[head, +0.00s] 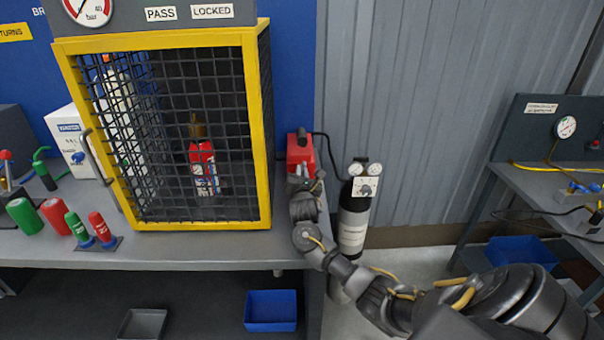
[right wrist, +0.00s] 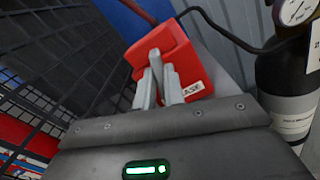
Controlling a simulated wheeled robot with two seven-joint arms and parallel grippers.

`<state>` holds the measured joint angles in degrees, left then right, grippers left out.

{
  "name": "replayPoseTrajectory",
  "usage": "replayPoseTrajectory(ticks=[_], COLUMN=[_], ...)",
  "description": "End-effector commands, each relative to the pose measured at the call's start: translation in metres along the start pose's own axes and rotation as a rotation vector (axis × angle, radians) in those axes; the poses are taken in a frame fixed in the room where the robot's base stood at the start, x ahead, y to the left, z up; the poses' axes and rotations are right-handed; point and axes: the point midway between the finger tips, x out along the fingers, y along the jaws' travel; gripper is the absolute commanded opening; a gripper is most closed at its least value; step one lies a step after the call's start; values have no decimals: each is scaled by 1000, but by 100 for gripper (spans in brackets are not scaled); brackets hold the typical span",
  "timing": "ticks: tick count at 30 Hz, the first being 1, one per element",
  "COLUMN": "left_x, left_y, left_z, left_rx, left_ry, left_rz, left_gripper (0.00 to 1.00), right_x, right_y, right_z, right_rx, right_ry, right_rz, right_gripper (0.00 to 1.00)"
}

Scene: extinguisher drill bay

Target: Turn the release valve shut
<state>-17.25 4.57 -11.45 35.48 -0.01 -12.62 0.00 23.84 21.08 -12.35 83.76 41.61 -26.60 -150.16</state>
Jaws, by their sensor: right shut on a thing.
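The red release unit (head: 300,150) stands at the right end of the bench, beside the yellow-framed cage. In the right wrist view the red release unit (right wrist: 165,58) carries a white label, partly covered, with "ASE" readable. My right gripper (head: 302,172) is at the near face of this unit. In the right wrist view its two grey fingers (right wrist: 158,75) are close together against the red face, shut on the valve's handle. The fingers hide most of the handle, so its angle cannot be read. My left gripper is not in view.
The mesh cage (head: 262,130) stands close left of my right gripper, with a red extinguisher (head: 203,168) inside and a "LOCKED" sign (head: 212,11) above. A black cylinder with gauges (head: 354,215) stands right of the bench. A cable (head: 330,145) runs from the unit towards it.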

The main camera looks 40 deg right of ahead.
Motion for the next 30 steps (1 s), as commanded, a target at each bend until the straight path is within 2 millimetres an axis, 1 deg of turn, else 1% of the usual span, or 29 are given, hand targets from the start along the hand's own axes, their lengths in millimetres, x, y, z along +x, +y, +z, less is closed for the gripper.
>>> replayPoseTrajectory(ticks=[5,11,21,30], left_x=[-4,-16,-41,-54], left_y=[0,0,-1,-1], left_z=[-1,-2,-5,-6], left_rx=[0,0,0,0], left_ry=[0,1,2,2], left_rz=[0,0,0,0], left_gripper=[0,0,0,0], right_x=[0,0,0,0], right_y=[0,1,0,-1], right_z=[1,2,2,1], right_rx=[27,123,424,710], right_ry=[1,2,2,0], right_rz=[-1,-1,-3,-3], right_gripper=[0,0,0,0])
